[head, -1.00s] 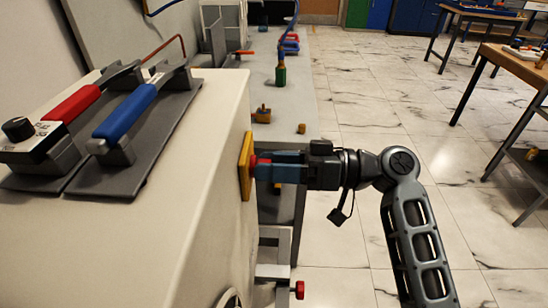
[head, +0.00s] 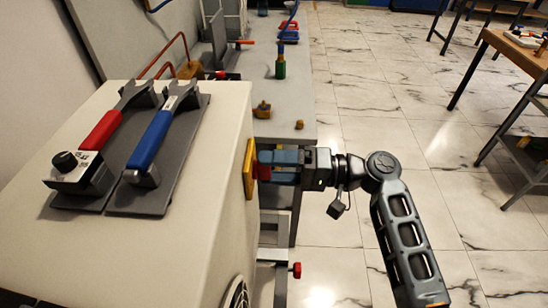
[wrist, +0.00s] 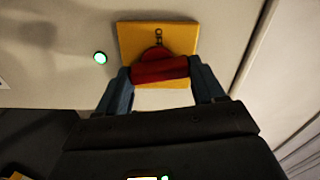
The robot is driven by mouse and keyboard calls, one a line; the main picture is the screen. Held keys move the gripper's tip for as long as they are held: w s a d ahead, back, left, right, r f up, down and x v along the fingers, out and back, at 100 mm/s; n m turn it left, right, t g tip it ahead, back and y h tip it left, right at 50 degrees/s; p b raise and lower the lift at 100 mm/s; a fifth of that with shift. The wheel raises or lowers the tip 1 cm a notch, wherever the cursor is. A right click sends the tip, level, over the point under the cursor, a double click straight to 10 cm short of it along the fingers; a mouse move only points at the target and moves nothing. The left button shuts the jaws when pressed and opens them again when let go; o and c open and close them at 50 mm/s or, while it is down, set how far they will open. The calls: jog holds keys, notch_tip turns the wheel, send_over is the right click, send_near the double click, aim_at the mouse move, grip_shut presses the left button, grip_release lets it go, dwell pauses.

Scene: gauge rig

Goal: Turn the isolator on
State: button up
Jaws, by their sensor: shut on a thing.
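The isolator is a yellow square plate (head: 248,168) on the right side face of the cream cabinet, with a red handle (head: 262,171) standing out from it. In the wrist view the yellow plate (wrist: 183,38) carries a round red hub and a red handle bar (wrist: 160,71) lying nearly level across the picture. My gripper (head: 266,167) reaches in from the right, its blue fingers shut on the red handle. In the wrist view the fingers (wrist: 160,78) are at the two ends of the bar.
A lit green-white lamp (wrist: 100,58) is on the panel beside the plate. A grey bench (head: 290,100) with small parts stands behind.

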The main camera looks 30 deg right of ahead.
jog(key=shift+m+p, duration=0.75)
jog(key=shift+m, duration=0.35)
jog(key=shift+f, duration=0.1)
jog(key=o, duration=1)
jog(key=shift+o, duration=0.2)
jog(key=shift+d, duration=0.1)
jog(key=b+v, duration=0.1)
jog(key=v, duration=0.6)
jog(key=shift+s+d+b, duration=0.25)
jog(key=shift+b, duration=0.05)
